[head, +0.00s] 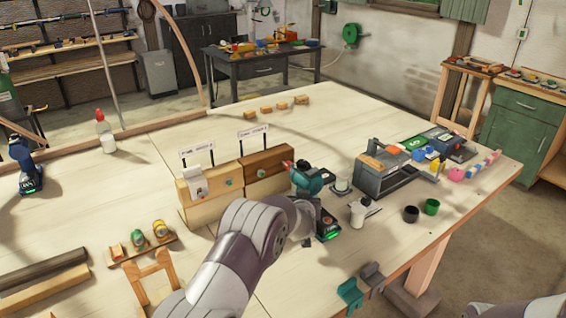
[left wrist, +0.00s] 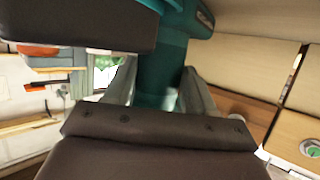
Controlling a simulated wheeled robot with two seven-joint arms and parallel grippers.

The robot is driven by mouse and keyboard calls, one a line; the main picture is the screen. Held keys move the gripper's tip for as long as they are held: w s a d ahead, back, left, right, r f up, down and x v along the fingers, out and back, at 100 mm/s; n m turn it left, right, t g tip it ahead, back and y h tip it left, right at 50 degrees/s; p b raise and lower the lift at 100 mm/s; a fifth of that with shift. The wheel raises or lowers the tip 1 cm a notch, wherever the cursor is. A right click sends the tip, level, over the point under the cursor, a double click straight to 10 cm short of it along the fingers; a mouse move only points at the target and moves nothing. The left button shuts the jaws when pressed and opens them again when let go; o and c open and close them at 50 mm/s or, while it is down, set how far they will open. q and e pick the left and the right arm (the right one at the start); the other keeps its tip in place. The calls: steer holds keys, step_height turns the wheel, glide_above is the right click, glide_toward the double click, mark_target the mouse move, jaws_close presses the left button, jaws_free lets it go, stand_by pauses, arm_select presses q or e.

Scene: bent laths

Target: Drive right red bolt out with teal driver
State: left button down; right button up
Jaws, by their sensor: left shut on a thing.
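The teal driver (head: 312,180) stands upright with its dark battery base (head: 327,224) low, at the right end of the right wooden block (head: 268,165). My left gripper (head: 303,213) is shut on its grip; the left wrist view shows the teal body (left wrist: 165,65) between the two fingers (left wrist: 160,90). A red bolt (head: 287,165) shows at the driver's nose, at the block's right end; I cannot tell whether they touch. A green bolt (head: 261,173) sits further left on the same block. My right gripper is out of view.
The left block (head: 205,185) carries a white piece and a teal bolt. A dark blue driver (head: 28,170) stands far left. A white cup (head: 357,214), small dark and green cups (head: 432,206) and a grey toolbox (head: 385,170) stand right.

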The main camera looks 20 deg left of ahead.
mark_target(311, 192)
arm_select(q)
steer(key=shift+w+r, duration=0.1)
steer(key=shift+r, duration=0.45)
steer(key=shift+s+d+f+p, duration=0.1)
steer(key=shift+s+d+p, duration=0.1)
steer(key=shift+d+p, duration=0.15)
steer(key=shift+s+d+p, duration=0.3)
steer(key=shift+s+d, duration=0.2)
steer(key=shift+s, duration=0.1)
steer(key=shift+s+d+f, duration=0.1)
steer(key=shift+s+d, duration=0.05)
steer(key=shift+d, duration=0.1)
steer(key=shift+r+p, duration=1.7)
steer(key=shift+r, duration=0.35)
steer(key=shift+f, duration=0.1)
